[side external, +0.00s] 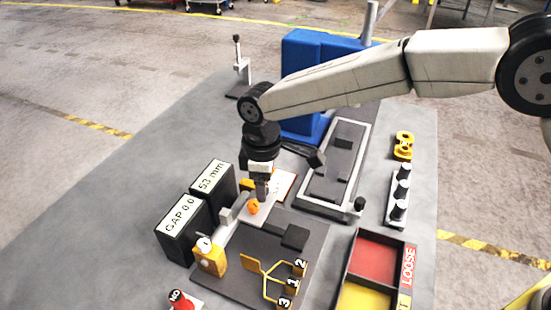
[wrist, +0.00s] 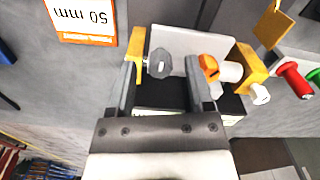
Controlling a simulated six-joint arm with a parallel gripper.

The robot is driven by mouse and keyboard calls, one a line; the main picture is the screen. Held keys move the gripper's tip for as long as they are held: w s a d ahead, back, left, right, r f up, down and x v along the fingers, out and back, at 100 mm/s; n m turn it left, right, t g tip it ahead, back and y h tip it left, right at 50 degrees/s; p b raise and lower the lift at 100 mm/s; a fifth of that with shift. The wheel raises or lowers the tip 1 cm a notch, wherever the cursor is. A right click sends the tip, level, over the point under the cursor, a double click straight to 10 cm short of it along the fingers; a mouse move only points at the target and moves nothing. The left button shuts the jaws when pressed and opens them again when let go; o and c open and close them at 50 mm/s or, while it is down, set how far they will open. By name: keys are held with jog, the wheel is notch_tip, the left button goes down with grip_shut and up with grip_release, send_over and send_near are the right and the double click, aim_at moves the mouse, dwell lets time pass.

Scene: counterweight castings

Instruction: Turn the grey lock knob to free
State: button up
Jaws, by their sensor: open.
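The grey lock knob (wrist: 160,65) shows in the wrist view in front of a pale plate, beside a yellow upright on its left. My gripper (wrist: 160,80) is open, with one finger on each side of the picture around the knob, the left finger closer to it. I cannot tell whether a finger touches it. In the side view my gripper (side external: 262,196) points down over the gauge fixture, and I cannot make out the grey knob there. An orange knob (wrist: 208,66) sits near the right finger; it also shows in the side view (side external: 254,207).
Two black displays read GAP 0.0 (side external: 182,227) and 53 mm (side external: 212,181). A 50 mm card (wrist: 83,18) lies beside the fixture. A red and yellow bin (side external: 378,252), a black tray (side external: 338,165) and a blue block (side external: 305,60) stand around it.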

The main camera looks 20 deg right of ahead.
jog(key=shift+r, duration=3.8)
jog(key=shift+d, duration=0.1)
jog(key=s+d+f+m+t, duration=0.1)
jog(key=s+d+f+m, duration=0.15)
jog(key=d, duration=0.65)
jog(key=s+d+f+m, duration=0.1)
jog(key=d+m, duration=0.3)
jog(key=d, duration=0.6)
jog(key=s+d+f+m, duration=0.2)
jog(key=s+d, duration=0.4)
jog(key=s+d+f+m+t, duration=0.1)
jog(key=s+d+f+m, duration=0.1)
jog(key=s+d, duration=0.5)
jog(key=shift+s+f+m+t, duration=0.2)
jog(key=shift+m+t, duration=0.1)
jog(key=shift+m, duration=0.55)
